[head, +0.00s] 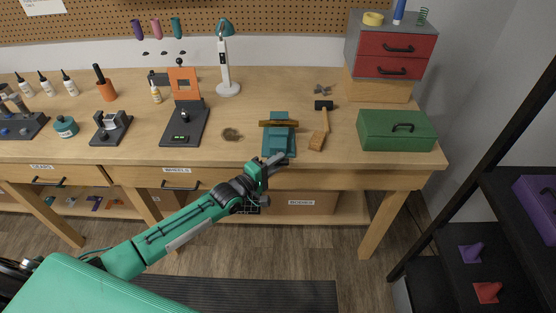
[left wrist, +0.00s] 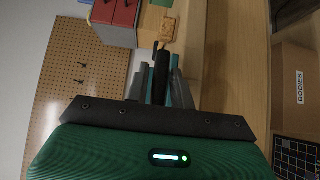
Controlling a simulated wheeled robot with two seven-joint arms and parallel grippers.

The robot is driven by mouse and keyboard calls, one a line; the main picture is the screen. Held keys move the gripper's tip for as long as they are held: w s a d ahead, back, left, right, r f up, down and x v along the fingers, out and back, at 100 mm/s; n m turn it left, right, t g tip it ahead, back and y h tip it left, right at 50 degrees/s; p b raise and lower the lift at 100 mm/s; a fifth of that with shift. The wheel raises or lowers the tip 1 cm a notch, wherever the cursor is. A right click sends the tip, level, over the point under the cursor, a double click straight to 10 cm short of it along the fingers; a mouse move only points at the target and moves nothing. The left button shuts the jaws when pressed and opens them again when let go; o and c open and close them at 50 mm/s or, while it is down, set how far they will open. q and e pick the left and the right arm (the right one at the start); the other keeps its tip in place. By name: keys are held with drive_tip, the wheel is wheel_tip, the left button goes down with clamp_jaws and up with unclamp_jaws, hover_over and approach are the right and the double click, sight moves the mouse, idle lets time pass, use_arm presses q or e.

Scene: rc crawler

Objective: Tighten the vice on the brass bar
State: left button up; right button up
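The teal vice (head: 278,142) stands at the front edge of the workbench. The brownish-gold brass bar (head: 268,123) lies crosswise at the top of the vice, at its jaws. I cannot tell how tightly the jaws hold it. My left gripper (head: 279,159) is at the front, lower end of the vice, by the bench edge. In the left wrist view, dark and grey narrow parts (left wrist: 162,78) stand close together in front of the palm, with teal of the vice beside them. Whether the fingers are closed on the vice's handle is unclear. My right gripper is out of view.
A mallet (head: 320,125) lies right of the vice, and a green toolbox (head: 396,130) stands farther right. A small round brown item (head: 231,134) lies to the left. A dark stand with an orange upright (head: 184,122) is beyond it. Bare bench lies behind the vice.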

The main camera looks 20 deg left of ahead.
use_arm(q)
drive_tip(key=shift+w+d, duration=0.15)
drive_tip(key=shift+w, duration=0.15)
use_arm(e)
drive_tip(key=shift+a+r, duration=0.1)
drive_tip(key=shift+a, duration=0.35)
use_arm(q)
drive_tip(key=shift+c, duration=0.4)
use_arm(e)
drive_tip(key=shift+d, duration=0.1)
use_arm(q)
drive_tip(key=c, duration=0.4)
clamp_jaws()
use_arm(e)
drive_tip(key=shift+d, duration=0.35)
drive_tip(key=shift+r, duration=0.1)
